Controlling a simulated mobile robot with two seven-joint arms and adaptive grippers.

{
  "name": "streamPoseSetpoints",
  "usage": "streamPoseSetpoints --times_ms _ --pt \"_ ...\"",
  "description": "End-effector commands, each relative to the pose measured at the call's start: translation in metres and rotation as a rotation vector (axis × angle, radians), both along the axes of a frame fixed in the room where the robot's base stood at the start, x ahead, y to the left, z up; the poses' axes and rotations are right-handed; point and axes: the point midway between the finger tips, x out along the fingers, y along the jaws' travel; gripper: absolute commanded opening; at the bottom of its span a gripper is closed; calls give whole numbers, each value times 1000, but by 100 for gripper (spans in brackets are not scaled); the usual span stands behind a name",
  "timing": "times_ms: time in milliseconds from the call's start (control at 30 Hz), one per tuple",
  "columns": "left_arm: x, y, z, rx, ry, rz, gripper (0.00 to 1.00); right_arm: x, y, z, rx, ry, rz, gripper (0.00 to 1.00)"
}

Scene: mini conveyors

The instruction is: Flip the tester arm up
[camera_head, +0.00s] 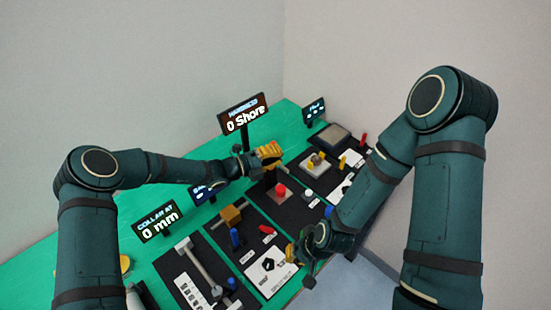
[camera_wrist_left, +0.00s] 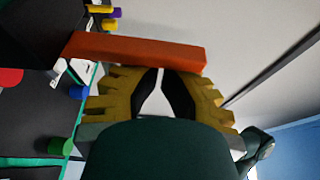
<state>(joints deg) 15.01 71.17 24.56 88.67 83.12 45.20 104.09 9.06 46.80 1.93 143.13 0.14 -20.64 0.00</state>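The orange tester arm (camera_wrist_left: 135,48) is a bar that spans the left wrist view, and it looks raised off the dark station mat. My left gripper (camera_wrist_left: 161,72) has its yellow fingertips nearly together at the bar's lower edge. I cannot tell whether they touch it. In the head view my left gripper (camera_head: 270,154) is over the station behind the red button (camera_head: 281,190) and hides most of the tester arm. The sign "0 Shore" (camera_head: 243,120) stands behind it. My right gripper (camera_head: 292,253) is low at the front edge, partly hidden by its own wrist; its fingers are unclear.
The green table (camera_head: 187,226) carries several dark station mats with coloured pegs and buttons. A sign reading "0 mm" (camera_head: 158,222) and a grey lever (camera_head: 200,264) are at the left.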

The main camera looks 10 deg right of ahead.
Motion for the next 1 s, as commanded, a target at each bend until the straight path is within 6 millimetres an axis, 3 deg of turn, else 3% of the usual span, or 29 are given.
streamPoseSetpoints --times_ms 1000 --pt "9 12 6 2 -8 9 0 0 0 3 0 0 0 0"
